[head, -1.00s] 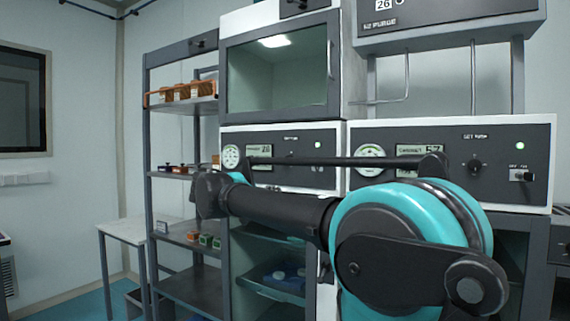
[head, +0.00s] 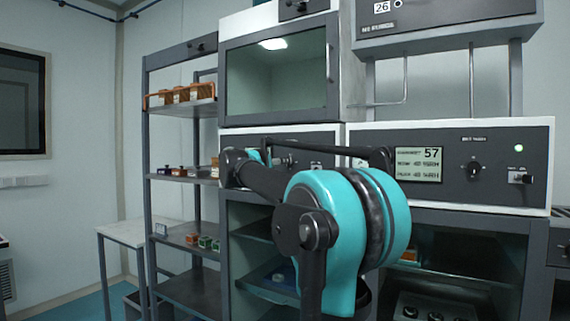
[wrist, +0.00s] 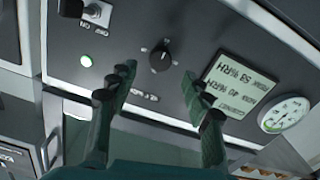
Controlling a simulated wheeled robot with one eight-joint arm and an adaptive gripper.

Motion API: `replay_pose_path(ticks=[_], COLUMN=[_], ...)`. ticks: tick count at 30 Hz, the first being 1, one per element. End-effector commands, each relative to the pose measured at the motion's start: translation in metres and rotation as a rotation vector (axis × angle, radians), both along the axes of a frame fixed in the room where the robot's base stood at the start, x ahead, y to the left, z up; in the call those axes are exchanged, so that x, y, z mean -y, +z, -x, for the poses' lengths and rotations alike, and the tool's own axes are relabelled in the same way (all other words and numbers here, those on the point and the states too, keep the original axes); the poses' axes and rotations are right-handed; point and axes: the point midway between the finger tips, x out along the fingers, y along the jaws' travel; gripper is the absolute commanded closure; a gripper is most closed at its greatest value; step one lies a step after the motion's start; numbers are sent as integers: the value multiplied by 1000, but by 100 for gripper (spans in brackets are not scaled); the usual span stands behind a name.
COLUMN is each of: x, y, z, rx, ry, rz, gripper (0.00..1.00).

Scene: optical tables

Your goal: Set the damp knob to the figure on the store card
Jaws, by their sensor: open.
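In the wrist view a dark round knob (wrist: 160,57) with a pale pointer line sits on a dark panel, seen upside down. My gripper (wrist: 160,76) is open, its two fingers on either side of the knob's line and short of it in the picture; I see no contact. A lit display (wrist: 238,88) beside the knob shows %RH lines, among them 40 and what looks like 53. In the head view my gripper (head: 232,166) is at the left cabinet's panel (head: 325,137), and my arm hides most of that panel.
A rack (head: 184,180) stands left.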

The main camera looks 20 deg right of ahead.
Motion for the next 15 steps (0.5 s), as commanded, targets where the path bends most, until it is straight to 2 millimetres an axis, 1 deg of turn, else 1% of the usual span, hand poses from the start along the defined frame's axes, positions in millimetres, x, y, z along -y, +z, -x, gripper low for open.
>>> replay_pose_path(ticks=[1,3,6,10,15], x=[8,18,27,35,39], y=[0,0,0,0,0], z=[-6,-12,-21,-28,-31], rx=[0,0,0,0,0], ry=[-4,-3,-2,-1,0], rz=[0,0,0,0,0], gripper=[50,50,50,50,50])
